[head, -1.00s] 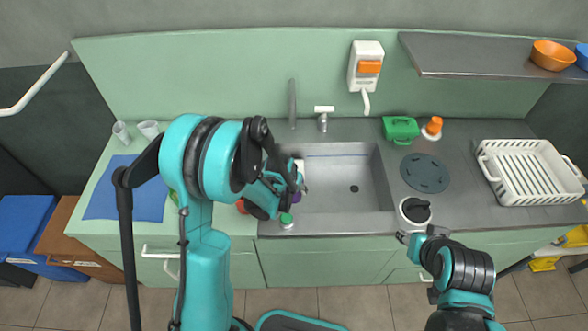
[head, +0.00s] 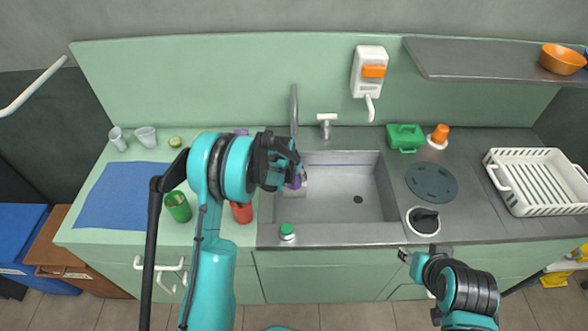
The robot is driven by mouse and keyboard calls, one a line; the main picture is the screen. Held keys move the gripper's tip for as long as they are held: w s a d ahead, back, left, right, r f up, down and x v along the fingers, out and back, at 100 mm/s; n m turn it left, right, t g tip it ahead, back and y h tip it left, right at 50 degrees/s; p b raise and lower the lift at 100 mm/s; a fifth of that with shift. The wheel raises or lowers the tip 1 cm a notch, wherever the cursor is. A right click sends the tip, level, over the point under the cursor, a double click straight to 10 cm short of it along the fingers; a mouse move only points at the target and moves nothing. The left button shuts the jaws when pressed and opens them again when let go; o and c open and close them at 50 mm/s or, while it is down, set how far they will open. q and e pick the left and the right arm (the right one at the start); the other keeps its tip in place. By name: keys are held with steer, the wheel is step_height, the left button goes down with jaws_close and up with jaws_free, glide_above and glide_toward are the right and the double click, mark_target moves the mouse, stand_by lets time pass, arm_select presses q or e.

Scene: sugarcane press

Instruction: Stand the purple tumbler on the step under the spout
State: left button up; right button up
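The purple tumbler (head: 295,182) shows at the fingers of my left gripper (head: 293,174), over the left end of the sink. It moves with the gripper, which appears shut on it; the gripper hides most of it. A tall grey spout (head: 294,105) rises behind the sink's left end, just behind the gripper. A pale surface shows around the tumbler in the sink's left end, but I cannot tell whether it is the step or whether the tumbler touches it. My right gripper (head: 404,256) is low in front of the counter, apart from everything; its fingers are too small to read.
The sink (head: 345,205) is otherwise empty. A green-lidded jar (head: 287,231) stands on its front rim. A red cup (head: 241,211) and green can (head: 178,206) stand left beside my arm. A white tap (head: 326,119) is behind the sink; a white rack (head: 535,180) is far right.

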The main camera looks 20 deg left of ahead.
arm_select(q)
steer(key=w, duration=0.2)
steer(key=w+a+b, duration=0.1)
steer(key=w, duration=0.1)
steer(key=shift+w+a, duration=0.15)
steer(key=shift+w, duration=0.05)
steer(key=shift+f+b, duration=0.3)
steer(key=shift+f, duration=0.1)
steer(key=shift+s+r, duration=0.15)
steer(key=shift+r, duration=0.05)
steer(key=shift+f, duration=0.2)
steer(key=o, duration=1.2)
steer(key=shift+c, duration=0.2)
